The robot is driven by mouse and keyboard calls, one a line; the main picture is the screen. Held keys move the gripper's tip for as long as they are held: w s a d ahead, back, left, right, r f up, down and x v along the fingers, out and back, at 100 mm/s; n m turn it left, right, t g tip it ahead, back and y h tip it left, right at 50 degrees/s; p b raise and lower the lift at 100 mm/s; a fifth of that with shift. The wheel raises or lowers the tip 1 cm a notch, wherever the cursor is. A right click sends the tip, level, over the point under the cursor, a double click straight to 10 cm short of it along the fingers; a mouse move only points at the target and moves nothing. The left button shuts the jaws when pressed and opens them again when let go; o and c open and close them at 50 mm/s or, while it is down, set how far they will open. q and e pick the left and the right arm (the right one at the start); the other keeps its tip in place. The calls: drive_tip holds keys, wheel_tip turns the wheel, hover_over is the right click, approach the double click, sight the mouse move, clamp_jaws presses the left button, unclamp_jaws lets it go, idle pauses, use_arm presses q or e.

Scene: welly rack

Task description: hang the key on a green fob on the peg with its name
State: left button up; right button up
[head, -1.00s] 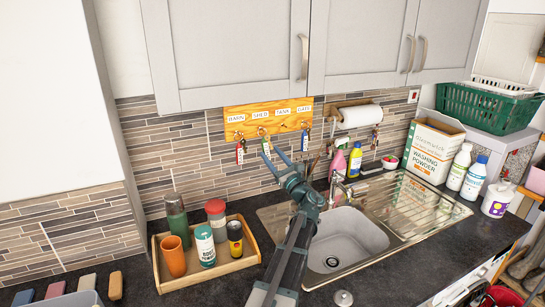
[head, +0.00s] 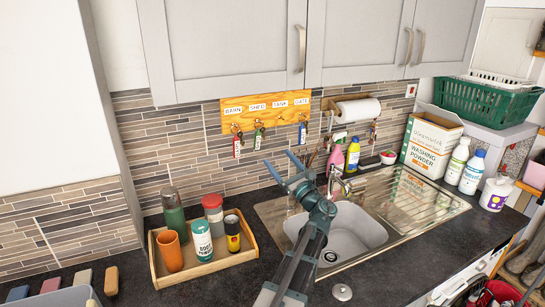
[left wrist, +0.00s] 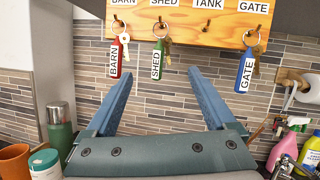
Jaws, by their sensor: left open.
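The key on a green fob (head: 258,138) hangs by its ring from the peg under SHED on the wooden key board (head: 267,108). In the left wrist view the green fob (left wrist: 157,63) reads SHED, and its key hangs beside it. My left gripper (head: 277,158) is open and empty, below and in front of the board. In the left wrist view its fingertips (left wrist: 158,70) lie either side of the green fob, apart from it. A red BARN fob (left wrist: 114,61) hangs under BARN and a blue GATE fob (left wrist: 246,72) under GATE. The TANK peg is bare. My right gripper is not in view.
A wooden tray (head: 220,266) with several jars and bottles stands left of the sink (head: 345,235).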

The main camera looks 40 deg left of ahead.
use_arm(q)
drive_tip(key=b+v, duration=0.2)
drive_tip(key=v, duration=0.5)
drive_tip(key=shift+d, duration=0.1)
drive_tip(key=p+x, duration=0.4)
drive_tip(key=x, duration=0.9)
drive_tip(key=shift+a+p, duration=0.3)
drive_tip(key=shift+p, duration=0.1)
drive_tip(key=shift+w+r, duration=0.1)
drive_tip(key=b+v, duration=0.5)
drive_tip(key=v, duration=0.8)
drive_tip(key=p+x, duration=0.5)
drive_tip(key=x, duration=0.8)
drive_tip(key=s+d+r+p, duration=0.1)
drive_tip(key=s+d, duration=0.3)
drive_tip(key=d, duration=0.4)
drive_tip(key=shift+r, duration=0.25)
drive_tip(key=shift+s, duration=0.1)
